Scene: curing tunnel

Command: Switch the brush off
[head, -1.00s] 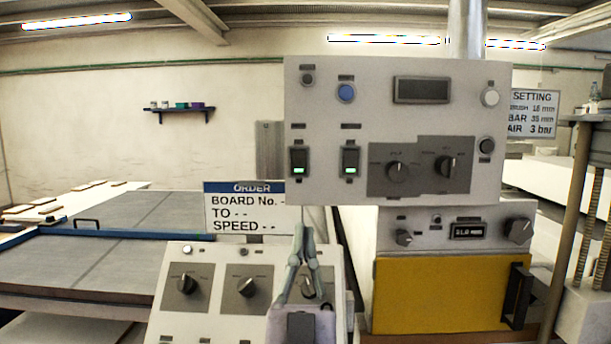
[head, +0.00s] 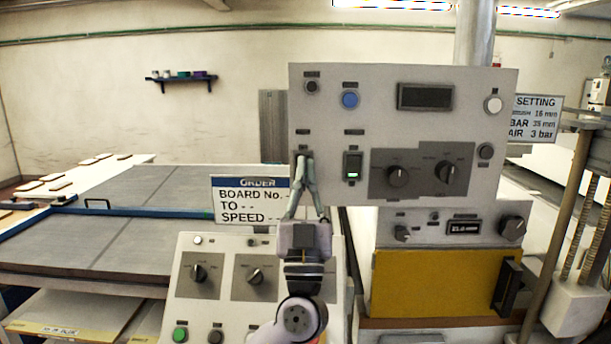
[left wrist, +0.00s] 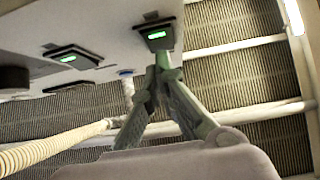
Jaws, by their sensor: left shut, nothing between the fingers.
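The upright grey control panel (head: 400,130) carries two black rocker switches with small labels I cannot read. The right switch (head: 352,167) shows a green light. The left switch is mostly hidden behind my left gripper (head: 305,156) in the head view. In the left wrist view that switch (left wrist: 157,34) is lit green, and the other switch (left wrist: 68,57) is lit green too. My left gripper is shut and empty, with its fingertips at the left switch; I cannot tell whether they touch it. My right gripper is not in view.
A blue button (head: 350,99), a dark display (head: 425,96) and knobs share the panel. A lower sloped console (head: 222,268) with knobs stands beneath my left arm. An order sign (head: 236,198) is close left of the gripper. A yellow box (head: 425,285) is at lower right.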

